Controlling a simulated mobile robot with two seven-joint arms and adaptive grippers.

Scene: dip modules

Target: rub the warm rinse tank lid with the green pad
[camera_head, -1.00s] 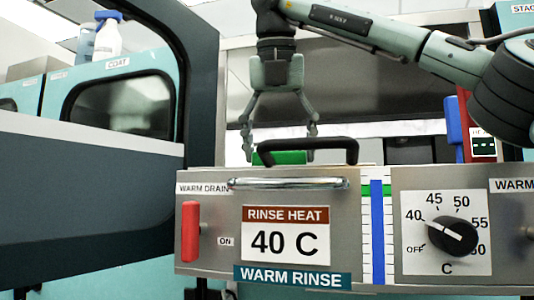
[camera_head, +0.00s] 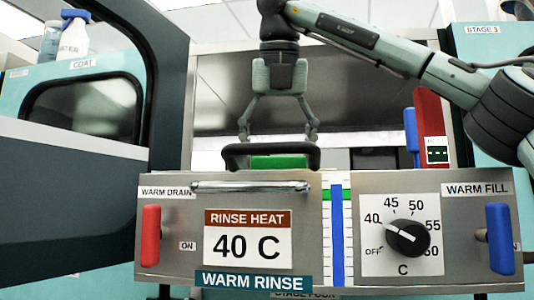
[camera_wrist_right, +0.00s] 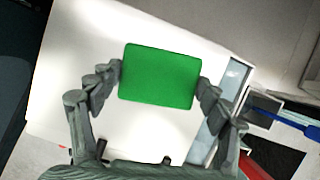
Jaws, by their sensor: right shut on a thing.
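The green pad (camera_head: 279,161) shows partly behind a black handle (camera_head: 235,158) at the top of the warm rinse tank. My right gripper (camera_head: 278,138) comes down from above and is shut on the pad. In the right wrist view the pad (camera_wrist_right: 159,76) sits between the two fingers of my gripper (camera_wrist_right: 160,82), its broad face fully visible. Beyond it is a pale flat surface (camera_wrist_right: 85,45), apparently the tank lid. I cannot tell whether the pad touches it. In the head view the lid's top is hidden behind the front panel. My left gripper is not in view.
The warm rinse front panel (camera_head: 310,265) has a red drain lever (camera_head: 151,235), a chrome bar (camera_head: 250,187), a dial (camera_head: 407,237) and a blue fill lever (camera_head: 499,238). A dark frame post (camera_head: 165,80) stands left.

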